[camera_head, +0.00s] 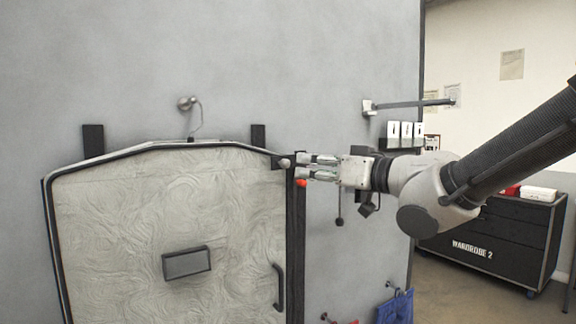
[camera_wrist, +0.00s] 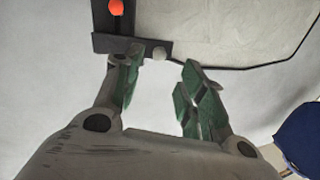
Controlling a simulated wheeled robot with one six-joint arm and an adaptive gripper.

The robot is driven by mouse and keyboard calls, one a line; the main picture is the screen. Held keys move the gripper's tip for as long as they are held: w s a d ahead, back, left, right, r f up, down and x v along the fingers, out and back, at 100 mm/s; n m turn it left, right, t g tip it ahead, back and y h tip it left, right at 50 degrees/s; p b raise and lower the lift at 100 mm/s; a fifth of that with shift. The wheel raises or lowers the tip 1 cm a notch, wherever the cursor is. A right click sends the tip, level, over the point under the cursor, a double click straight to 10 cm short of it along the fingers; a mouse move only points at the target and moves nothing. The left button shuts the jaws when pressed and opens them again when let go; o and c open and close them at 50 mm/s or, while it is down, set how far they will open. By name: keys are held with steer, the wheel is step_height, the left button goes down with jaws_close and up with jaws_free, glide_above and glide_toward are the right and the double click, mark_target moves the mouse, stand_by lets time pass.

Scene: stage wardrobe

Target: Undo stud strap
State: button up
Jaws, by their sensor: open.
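A short dark strap (camera_wrist: 132,45) lies across the upper corner of the pale marbled panel, beside a black upright strip. A round grey stud (camera_wrist: 159,53) sits at its end; it also shows in the head view (camera_head: 284,163). My gripper (camera_head: 306,167) points left at the stud, just to its right in the head view. In the wrist view my gripper (camera_wrist: 158,76) is open and empty, with the stud beyond the gap between its fingers. I cannot tell whether a finger touches the strap, as one finger partly overlaps it.
An orange-red knob (camera_head: 301,183) is on the black strip just below my gripper. The panel (camera_head: 120,220) has a dark handle (camera_head: 279,287) and a grey plate (camera_head: 187,263). A black drawer cabinet (camera_head: 492,240) stands at right.

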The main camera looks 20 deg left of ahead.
mark_target(288, 164)
steer(key=x, duration=0.7)
steer(key=shift+w+a+f, duration=0.1)
steer(key=shift+w+a, duration=0.05)
jaws_close()
